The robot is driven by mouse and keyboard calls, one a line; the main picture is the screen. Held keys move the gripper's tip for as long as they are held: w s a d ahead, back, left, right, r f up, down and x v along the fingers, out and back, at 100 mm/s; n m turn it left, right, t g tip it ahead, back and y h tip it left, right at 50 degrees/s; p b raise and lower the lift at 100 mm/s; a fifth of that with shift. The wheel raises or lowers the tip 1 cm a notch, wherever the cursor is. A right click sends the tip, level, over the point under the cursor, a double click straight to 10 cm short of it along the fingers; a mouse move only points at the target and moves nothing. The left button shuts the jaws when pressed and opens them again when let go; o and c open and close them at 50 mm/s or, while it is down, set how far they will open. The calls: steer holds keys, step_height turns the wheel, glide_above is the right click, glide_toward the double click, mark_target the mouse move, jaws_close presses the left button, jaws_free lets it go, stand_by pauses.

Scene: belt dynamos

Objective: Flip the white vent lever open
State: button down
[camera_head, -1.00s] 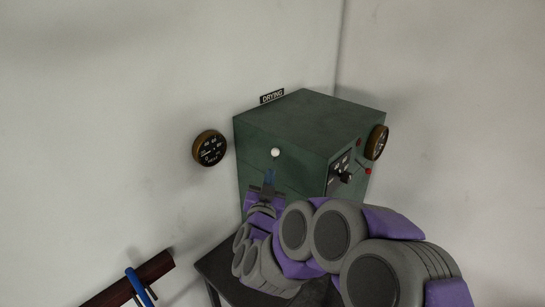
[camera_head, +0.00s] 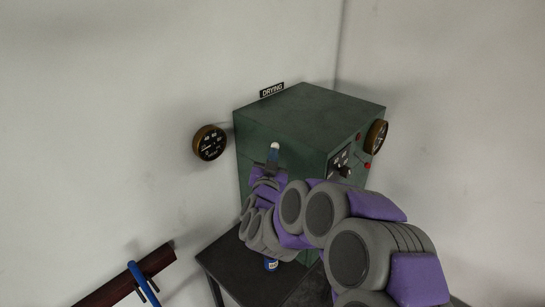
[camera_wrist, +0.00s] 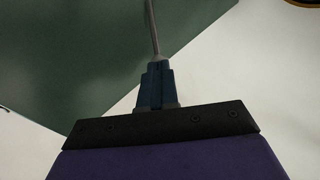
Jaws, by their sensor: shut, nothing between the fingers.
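The white round knob of the vent lever (camera_head: 274,146) shows on the front face of the green box in the head view, partly covered from below by my fingertips. In the wrist view a thin grey rod (camera_wrist: 152,28), seemingly the lever's shaft, runs upward from my fingertips; its knob is not seen there. My gripper (camera_head: 272,154) is shut and empty, with its blue fingers pointing up just below the knob. The fingers also show in the wrist view (camera_wrist: 157,70), overlapping the rod's lower end. I cannot tell whether they touch it.
The green box (camera_head: 305,115) stands on a dark table (camera_head: 223,262) in a wall corner, with a dial and red knobs on its right side. A blue can (camera_head: 271,265) is below my arm.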

steer(key=n+p, duration=0.1)
steer(key=p, duration=0.1)
steer(key=a+r+n+g+p, duration=0.1)
steer(key=p, duration=0.1)
steer(key=shift+w+r, duration=0.2)
steer(key=shift+w, duration=0.15)
steer(key=shift+d+f, duration=0.1)
steer(key=shift+f, duration=0.05)
